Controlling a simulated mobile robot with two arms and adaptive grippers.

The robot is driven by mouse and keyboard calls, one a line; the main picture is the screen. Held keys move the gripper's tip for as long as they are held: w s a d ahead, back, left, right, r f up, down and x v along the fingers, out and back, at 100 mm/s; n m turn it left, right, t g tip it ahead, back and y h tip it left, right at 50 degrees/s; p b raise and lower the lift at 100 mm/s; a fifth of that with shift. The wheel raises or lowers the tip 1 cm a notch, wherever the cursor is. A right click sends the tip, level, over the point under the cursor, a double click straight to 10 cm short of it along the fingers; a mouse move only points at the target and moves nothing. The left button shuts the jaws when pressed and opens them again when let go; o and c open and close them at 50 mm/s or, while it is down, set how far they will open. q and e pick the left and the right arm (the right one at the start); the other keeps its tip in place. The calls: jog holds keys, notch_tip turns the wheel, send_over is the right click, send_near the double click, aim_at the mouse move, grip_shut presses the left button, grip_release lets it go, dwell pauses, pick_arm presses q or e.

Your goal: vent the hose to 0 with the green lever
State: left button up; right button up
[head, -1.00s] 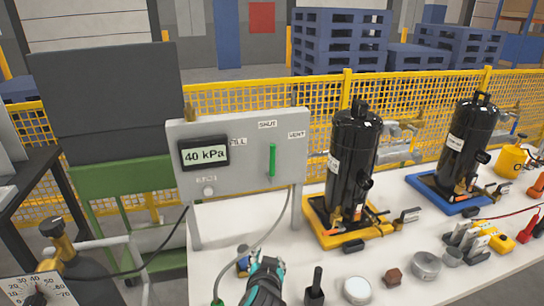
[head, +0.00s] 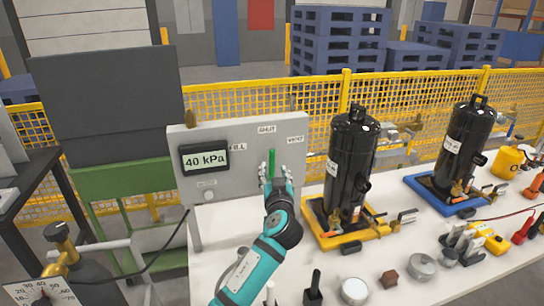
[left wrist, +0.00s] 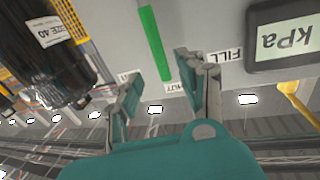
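The grey panel (head: 235,180) carries a display (head: 205,157) reading 40 kPa and the labels FILL, SHUT and VENT. The green lever (head: 272,160) stands upright, pointing at SHUT; it also shows in the left wrist view (left wrist: 152,42). My left gripper (head: 272,172) is in front of the panel at the lever and hides its lower part. In the left wrist view my left gripper (left wrist: 160,85) is open, with the lever's end between its fingers in the picture; contact is not clear. The hose below the panel is hidden by my arm. My right gripper is out of view.
Two black compressors stand on a yellow tray (head: 323,240) and a blue tray (head: 445,208) right of the panel. Small parts lie along the white table's (head: 400,250) front. A pressure gauge (head: 45,292) is at bottom left. A yellow mesh fence (head: 300,100) runs behind.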

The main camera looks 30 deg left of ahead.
aim_at(272, 162)
pick_arm(q)
jog(key=p+x, duration=0.1)
jog(key=x, duration=0.6)
grip_shut()
jog(key=shift+w+f, duration=0.1)
jog(key=shift+f, duration=0.2)
dwell(0.4)
